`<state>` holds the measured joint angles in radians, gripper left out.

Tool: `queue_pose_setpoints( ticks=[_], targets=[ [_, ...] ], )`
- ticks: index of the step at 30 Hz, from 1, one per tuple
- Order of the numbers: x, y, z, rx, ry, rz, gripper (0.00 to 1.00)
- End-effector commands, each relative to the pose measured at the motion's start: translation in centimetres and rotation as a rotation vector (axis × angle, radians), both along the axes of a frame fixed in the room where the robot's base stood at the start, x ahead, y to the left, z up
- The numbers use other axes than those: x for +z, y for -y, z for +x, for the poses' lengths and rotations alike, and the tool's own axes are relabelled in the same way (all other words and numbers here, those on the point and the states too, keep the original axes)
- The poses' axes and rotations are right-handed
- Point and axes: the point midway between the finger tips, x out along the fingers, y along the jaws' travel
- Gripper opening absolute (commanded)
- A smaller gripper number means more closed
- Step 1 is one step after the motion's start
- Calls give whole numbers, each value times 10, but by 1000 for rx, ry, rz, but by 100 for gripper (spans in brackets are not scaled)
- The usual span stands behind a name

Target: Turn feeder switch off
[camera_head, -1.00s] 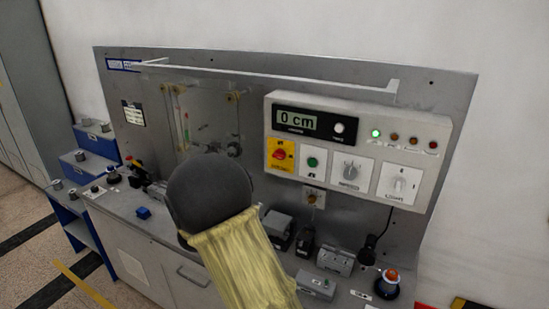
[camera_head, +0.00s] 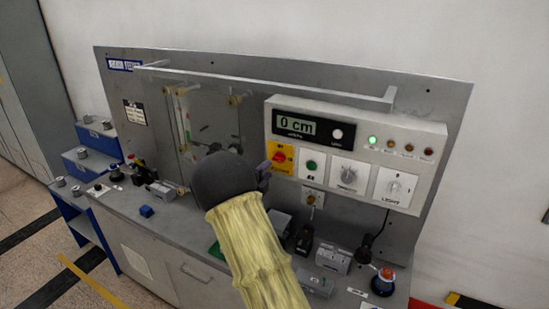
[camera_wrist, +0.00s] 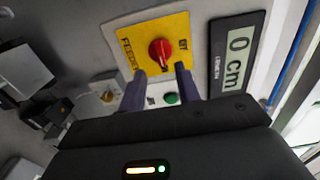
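The feeder switch is a red rotary knob (camera_wrist: 160,50) on a yellow plate (camera_wrist: 180,27) in the wrist view; the plate's lettering is partly legible. The red knob also shows in the head view (camera_head: 280,157), at the left end of the control panel. My gripper (camera_wrist: 160,70) is open, its two dark fingers spread on either side just below the knob, with nothing between them. I cannot tell whether the fingertips touch the plate. In the head view my gripper (camera_head: 265,170) is beside the plate's lower left, mostly hidden behind my wrist.
A green button (camera_head: 312,164), a grey knob (camera_head: 348,176) and a light switch (camera_head: 395,188) sit right of the feeder plate. A "0 cm" display (camera_head: 297,122) is above. A clear-fronted box (camera_head: 208,118) stands left. Several small devices crowd the bench below.

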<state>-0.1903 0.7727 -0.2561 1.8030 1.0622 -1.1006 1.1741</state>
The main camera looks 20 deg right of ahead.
Motion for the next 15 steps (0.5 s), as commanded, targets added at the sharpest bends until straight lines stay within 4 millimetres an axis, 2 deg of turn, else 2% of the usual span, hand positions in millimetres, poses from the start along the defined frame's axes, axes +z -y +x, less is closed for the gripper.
queue_pose_setpoints(
  ticks=[3,9,15],
  targets=[
    [4,18,13,-3,-1,-2,33],
    [3,41,32,-3,0,0,33],
    [0,49,38,0,0,0,33]
  ],
)
